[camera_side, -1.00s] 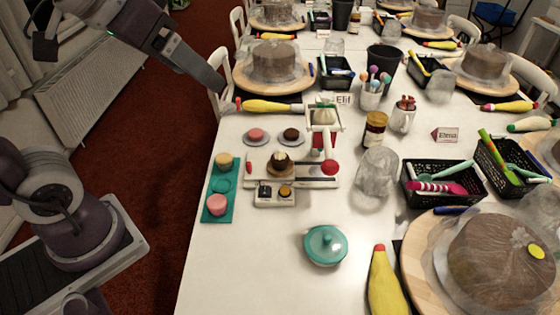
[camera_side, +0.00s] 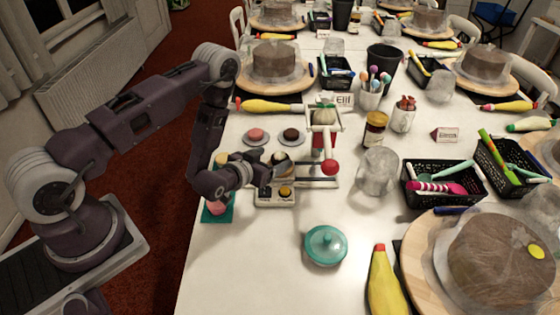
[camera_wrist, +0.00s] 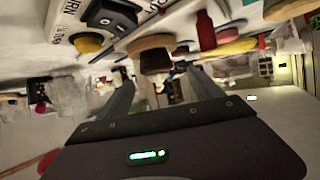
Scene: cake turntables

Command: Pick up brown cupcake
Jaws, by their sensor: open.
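A brown cupcake (camera_side: 284,160) with a pale top stands on the small white machine in the side view, partly hidden by my gripper. In the wrist view a brown cupcake-like shape (camera_wrist: 152,52) lies ahead of and between my fingers. My gripper (camera_side: 276,171) is beside the cupcake in the side view, with its fingers pointing right. In the wrist view my gripper (camera_wrist: 157,82) has its two fingers spread apart with nothing held between them. Whether a finger touches the cupcake cannot be told. A dark-brown-topped round item (camera_side: 291,134) sits on a small plate behind.
The machine has a red ball-ended lever (camera_side: 331,168) right of the cupcake and a control box (camera_side: 274,197) in front. A pink-topped item (camera_side: 256,133) is on another plate. A teal tray (camera_side: 218,214) is left, a teal lidded dish (camera_side: 326,245) in front. A glass jar (camera_side: 376,172) stands right.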

